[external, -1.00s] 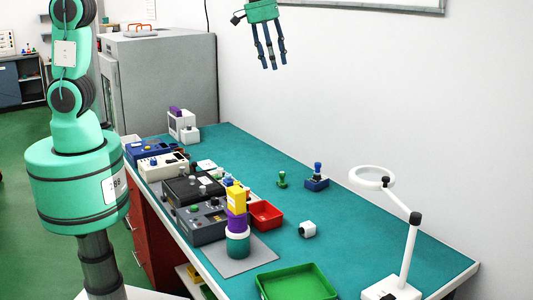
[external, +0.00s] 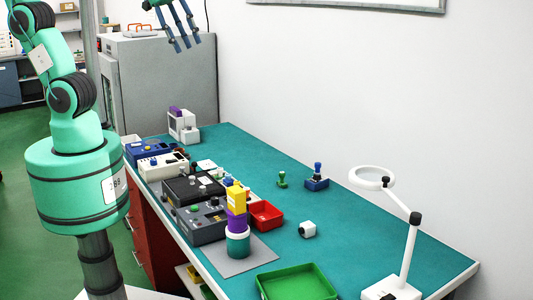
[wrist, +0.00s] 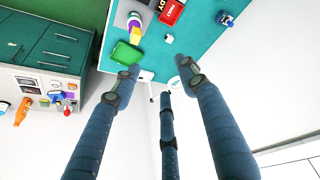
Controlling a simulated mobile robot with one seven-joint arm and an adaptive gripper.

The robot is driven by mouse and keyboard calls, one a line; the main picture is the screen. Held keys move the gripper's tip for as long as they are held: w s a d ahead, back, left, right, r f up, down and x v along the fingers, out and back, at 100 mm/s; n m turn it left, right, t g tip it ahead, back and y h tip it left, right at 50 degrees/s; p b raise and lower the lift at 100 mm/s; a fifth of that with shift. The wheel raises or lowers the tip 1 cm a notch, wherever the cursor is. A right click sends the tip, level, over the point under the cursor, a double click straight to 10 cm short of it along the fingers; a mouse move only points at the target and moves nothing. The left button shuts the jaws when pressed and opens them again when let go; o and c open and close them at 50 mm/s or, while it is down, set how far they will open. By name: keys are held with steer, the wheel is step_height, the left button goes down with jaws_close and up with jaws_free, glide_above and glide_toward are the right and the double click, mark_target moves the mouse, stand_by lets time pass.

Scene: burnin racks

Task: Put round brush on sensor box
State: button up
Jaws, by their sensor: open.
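No object is plainly recognisable as the round brush. A small green knobbed piece (external: 282,180) stands upright on the teal bench and may be it. A small blue box with a blue knobbed piece on top (external: 317,183) stands to its right; it also shows in the wrist view (wrist: 227,18). A small white block with a dark face (external: 307,229) lies nearer and may be the sensor box; it also shows in the wrist view (wrist: 169,39). I cannot be sure of either name. My three-fingered gripper (external: 185,46) is open and empty, high above the bench's far end.
A green tray (external: 297,284), a red bin (external: 266,214) and a yellow and purple stack (external: 236,205) occupy the near bench. A white ring lamp (external: 410,245) stands at the right. Dark instrument boxes (external: 203,222) line the left edge. The bench's back right is clear.

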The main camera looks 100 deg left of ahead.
steer(key=s+d+f+m, duration=0.1)
steer(key=s+d+m, duration=0.1)
steer(key=s, duration=0.3)
steer(key=s+d+f+m+t, duration=0.1)
steer(key=s+d+m, duration=0.1)
steer(key=s, duration=0.4)
steer(key=shift+f+m, duration=0.35)
steer(key=shift+m, duration=0.05)
step_height(320, 180, down, 16)
steer(key=b, duration=1.6)
